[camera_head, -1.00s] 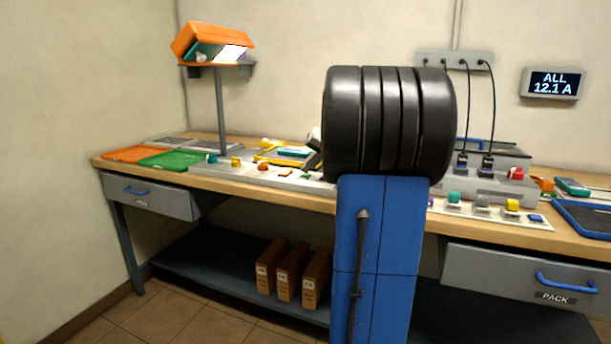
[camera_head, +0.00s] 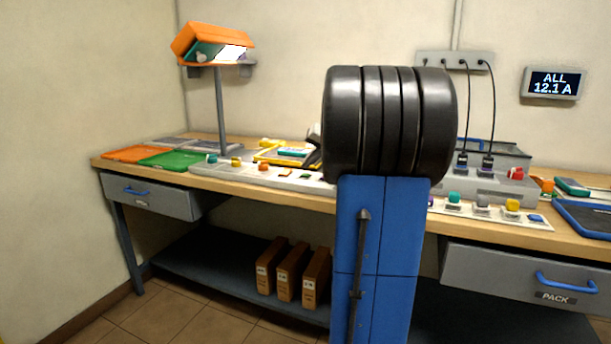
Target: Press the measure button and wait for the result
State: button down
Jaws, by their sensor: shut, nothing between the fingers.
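My gripper (camera_head: 311,157) shows only as a small dark piece just left of my black arm joint, which hides the rest. It is shut, and I see nothing held in it. Left of it on the bench lies a yellow-edged tray (camera_head: 268,157) with a teal-topped device (camera_head: 293,152). The gripper is close to that device in the picture; whether they touch I cannot tell. I cannot make out a measure button or a result on the device. A wall display (camera_head: 552,84) reads "ALL 12.1 A".
The bench (camera_head: 280,193) carries a strip with several coloured knobs (camera_head: 263,167) along its front. Green (camera_head: 172,160) and orange (camera_head: 131,153) mats lie at left. A lamp-like post (camera_head: 220,110) stands behind. A grey charger (camera_head: 485,184) with cables and a blue-edged tray (camera_head: 590,219) are at right.

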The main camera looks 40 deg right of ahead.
aim_at(308, 175)
jog(key=shift+r, duration=0.15)
jog(key=shift+r, duration=2.35)
